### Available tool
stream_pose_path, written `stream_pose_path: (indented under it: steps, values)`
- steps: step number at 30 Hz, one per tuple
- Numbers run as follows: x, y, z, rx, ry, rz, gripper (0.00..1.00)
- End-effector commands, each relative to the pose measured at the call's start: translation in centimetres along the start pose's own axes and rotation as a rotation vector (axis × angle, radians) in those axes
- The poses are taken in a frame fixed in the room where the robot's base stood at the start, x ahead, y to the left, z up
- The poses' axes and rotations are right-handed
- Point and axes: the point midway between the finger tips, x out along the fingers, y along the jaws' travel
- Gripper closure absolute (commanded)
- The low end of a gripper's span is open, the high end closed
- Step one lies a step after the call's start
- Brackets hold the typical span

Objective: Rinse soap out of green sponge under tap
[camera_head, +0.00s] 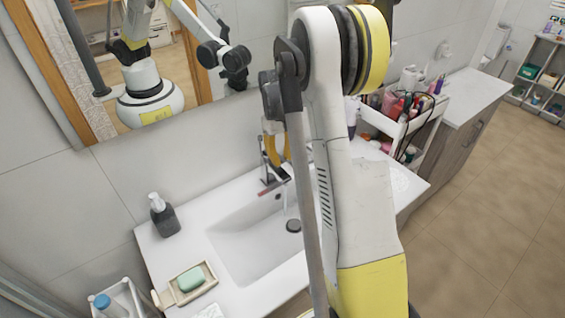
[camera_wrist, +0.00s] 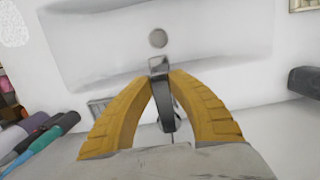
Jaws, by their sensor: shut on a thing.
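My gripper (camera_head: 276,152) is at the tap (camera_head: 273,186) at the back of the white sink. In the wrist view the yellow fingers (camera_wrist: 160,78) meet at their tips on the dark metal tap (camera_wrist: 166,108), shut on its upper part, which looks like the lever. A faint pale streak below the spout looks like running water. A green block (camera_head: 190,278), seemingly the sponge, lies in a beige dish (camera_head: 171,290) on the counter left of the basin, apart from my gripper. My arm hides part of the basin's right side.
The sink basin (camera_head: 245,252) is empty apart from its round drain (camera_head: 293,226). A dark soap dispenser (camera_head: 164,217) stands at the back left of the counter. A cart with cosmetics (camera_head: 402,118) stands to the right. A mirror (camera_head: 160,70) hangs behind.

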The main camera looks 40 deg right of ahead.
Motion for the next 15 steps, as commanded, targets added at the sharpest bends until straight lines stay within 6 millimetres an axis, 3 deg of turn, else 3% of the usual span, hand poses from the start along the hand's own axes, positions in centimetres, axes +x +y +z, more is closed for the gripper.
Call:
stream_pose_path:
  steps: [9, 10, 11, 12, 15]
  values:
    - [-0.12, 0.01, 0.01, 0.0, -0.018, 0.0, 1.0]
    - [-0.12, 0.01, 0.01, 0.0, -0.018, 0.0, 0.7]
    - [-0.13, 0.01, 0.0, 0.0, -0.018, 0.0, 0.61]
    - [-0.13, 0.01, 0.0, 0.0, -0.017, 0.0, 0.55]
    - [-0.14, 0.01, -0.01, 0.0, -0.017, 0.0, 0.55]
